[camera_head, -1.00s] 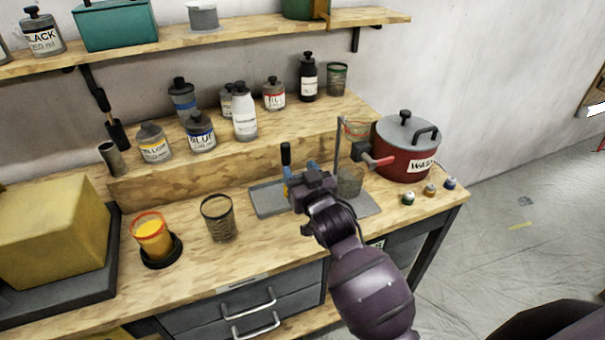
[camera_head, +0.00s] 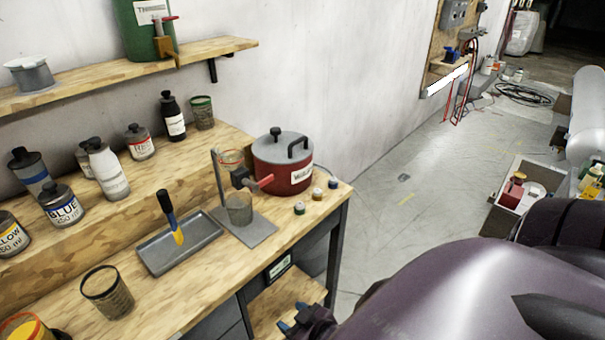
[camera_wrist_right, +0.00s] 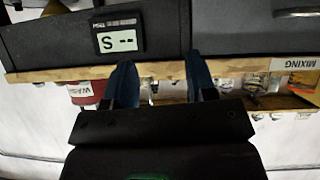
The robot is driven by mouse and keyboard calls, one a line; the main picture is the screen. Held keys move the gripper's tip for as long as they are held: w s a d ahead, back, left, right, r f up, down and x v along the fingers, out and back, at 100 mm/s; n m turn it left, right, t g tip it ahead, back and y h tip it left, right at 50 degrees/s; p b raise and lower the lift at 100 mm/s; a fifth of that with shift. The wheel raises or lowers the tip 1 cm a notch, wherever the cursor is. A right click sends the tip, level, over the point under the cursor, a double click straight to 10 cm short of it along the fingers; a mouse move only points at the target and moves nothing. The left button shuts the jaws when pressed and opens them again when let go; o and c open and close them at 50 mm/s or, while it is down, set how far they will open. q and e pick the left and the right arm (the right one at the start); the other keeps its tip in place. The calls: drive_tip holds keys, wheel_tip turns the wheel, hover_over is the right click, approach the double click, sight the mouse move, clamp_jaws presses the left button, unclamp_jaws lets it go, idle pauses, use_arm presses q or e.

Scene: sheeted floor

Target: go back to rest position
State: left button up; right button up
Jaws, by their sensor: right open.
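My right gripper (camera_head: 300,322) is at the bottom of the head view, in front of the workbench (camera_head: 185,318) and below its top. In the right wrist view, the two blue fingers of the right gripper (camera_wrist_right: 160,85) stand apart with nothing between them. The wrist view looks upside down at the bench front, with a dark box bearing a small display (camera_wrist_right: 118,38) and a drawer labelled MIXING. A large dark purple part of my own arm fills the lower right of the head view. My left gripper is not in view.
Open floor (camera_head: 385,215) lies to the right, with a crate (camera_head: 508,194) beyond.

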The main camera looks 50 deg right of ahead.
drive_tip(key=shift+s+d+f+g, duration=0.15)
drive_tip(key=shift+s+f, duration=0.1)
drive_tip(key=shift+s, duration=0.3)
drive_tip(key=shift+s+f+g, duration=0.15)
drive_tip(key=shift+s+f, duration=0.1)
drive_tip(key=shift+s, duration=0.3)
idle(0.4)
